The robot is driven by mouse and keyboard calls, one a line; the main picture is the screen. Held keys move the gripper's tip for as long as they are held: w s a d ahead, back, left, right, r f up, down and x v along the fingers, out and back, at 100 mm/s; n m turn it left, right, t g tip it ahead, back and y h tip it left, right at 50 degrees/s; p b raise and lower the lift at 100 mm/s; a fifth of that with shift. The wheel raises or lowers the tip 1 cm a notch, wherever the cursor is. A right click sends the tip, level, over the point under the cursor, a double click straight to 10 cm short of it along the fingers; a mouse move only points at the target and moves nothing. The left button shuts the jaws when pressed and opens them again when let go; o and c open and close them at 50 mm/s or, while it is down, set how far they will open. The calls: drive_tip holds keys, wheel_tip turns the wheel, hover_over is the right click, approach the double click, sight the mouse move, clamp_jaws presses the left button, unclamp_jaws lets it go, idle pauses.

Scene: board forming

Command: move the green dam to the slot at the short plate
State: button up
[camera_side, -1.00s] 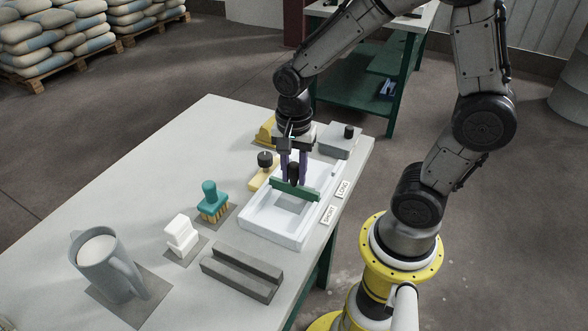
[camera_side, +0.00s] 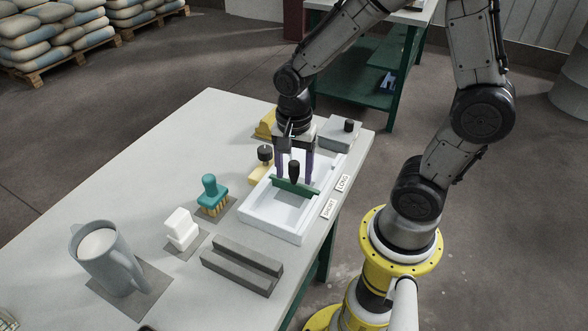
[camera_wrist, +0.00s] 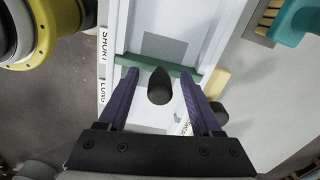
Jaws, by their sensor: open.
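The green dam (camera_side: 283,186) stands across the white tray (camera_side: 270,231), its black knob (camera_side: 294,172) upward. Its right end is at the tray wall between the SHORT plate (camera_side: 329,208) and the LONG plate (camera_side: 342,183). In the wrist view the dam (camera_wrist: 185,72) crosses the tray near the lower end of the SHORT plate (camera_wrist: 103,47); the LONG plate (camera_wrist: 102,91) is below. My gripper (camera_side: 296,176) is open, its purple fingers on either side of the knob with gaps. The wrist view shows the knob (camera_wrist: 159,86) between the fingers. The slots themselves are not clear.
A teal brush (camera_side: 212,193), a white block (camera_side: 181,229), a grey channel (camera_side: 242,267) and a jug (camera_side: 105,258) stand left and in front of the tray. A yellow piece with a black knob (camera_side: 264,155) and a grey block (camera_side: 340,134) are close behind it.

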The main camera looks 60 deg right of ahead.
wheel_tip(320, 180, up, 12)
drive_tip(key=shift+r, duration=0.95)
drive_tip(key=s+a+r+n+t, duration=0.1)
drive_tip(key=s+n+t, duration=0.4)
drive_tip(key=s+n, duration=0.4)
drive_tip(key=shift+a+n+t, duration=0.25)
drive_tip(key=shift+n+t, duration=0.05)
drive_tip(key=shift+n, duration=3.3)
